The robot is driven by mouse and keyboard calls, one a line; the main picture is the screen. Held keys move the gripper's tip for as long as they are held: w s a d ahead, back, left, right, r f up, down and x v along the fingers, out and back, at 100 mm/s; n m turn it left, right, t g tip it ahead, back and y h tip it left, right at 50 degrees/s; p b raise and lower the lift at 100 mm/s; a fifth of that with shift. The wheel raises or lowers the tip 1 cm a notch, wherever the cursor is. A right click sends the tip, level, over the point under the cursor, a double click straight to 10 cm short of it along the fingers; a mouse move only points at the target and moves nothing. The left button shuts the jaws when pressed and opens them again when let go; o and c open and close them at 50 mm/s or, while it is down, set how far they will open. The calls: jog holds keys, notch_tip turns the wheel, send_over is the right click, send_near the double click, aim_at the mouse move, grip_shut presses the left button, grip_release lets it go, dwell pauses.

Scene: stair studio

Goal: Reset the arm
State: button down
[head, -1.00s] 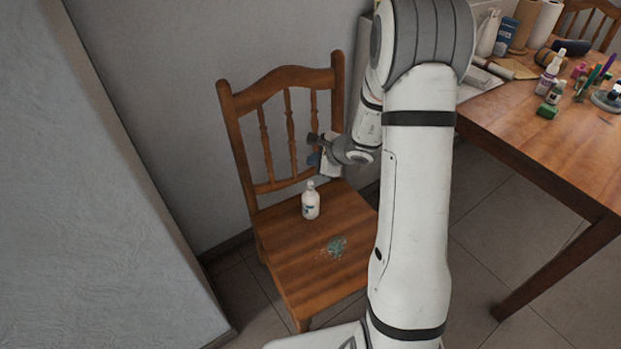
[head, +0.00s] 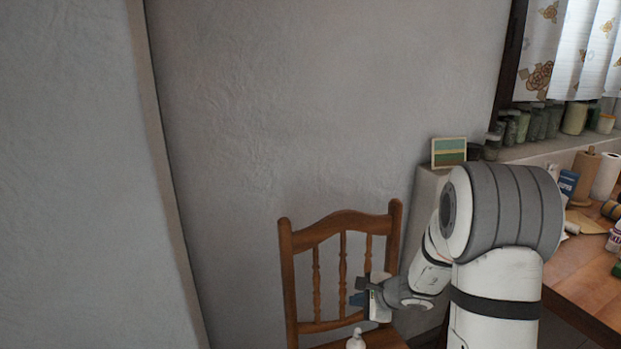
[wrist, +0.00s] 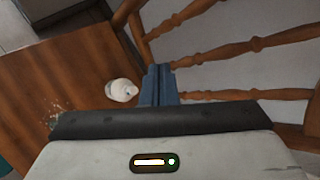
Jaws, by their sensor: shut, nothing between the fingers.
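My gripper (head: 362,291) is in front of the wooden chair's backrest in the head view, with my arm bent to its right. In the wrist view its blue fingers (wrist: 158,86) are together with nothing between them. The chair (head: 340,222) stands against the wall. A white bottle (head: 355,340) on its seat shows only its top at the lower edge of the head view. In the wrist view the bottle (wrist: 122,90) is seen from above, left of the fingers and apart from them.
A wooden table (head: 590,283) with paper rolls and craft items stands at the right. A small picture (head: 449,152) and several jars (head: 540,122) are on the ledge behind. The spindles (wrist: 215,50) of the backrest are close to the fingers. A pale spill (wrist: 54,119) is on the seat.

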jog(key=s+a+r+n+g+p, duration=0.25)
jog(key=s+r+n, duration=0.25)
jog(key=s+r, duration=0.25)
jog(key=s+a+r+n+g+p, duration=0.1)
jog(key=s+a+r+n+p, duration=0.2)
jog(key=s+r+n, duration=0.45)
jog(key=s+d+r+n+h+p, duration=0.5)
jog(key=s+d+r+h+p, duration=0.1)
jog(key=s+r, duration=0.5)
jog(key=shift+s+d+r+g, duration=0.4)
jog(key=shift+s+g, duration=0.05)
jog(key=shift+s, duration=0.5)
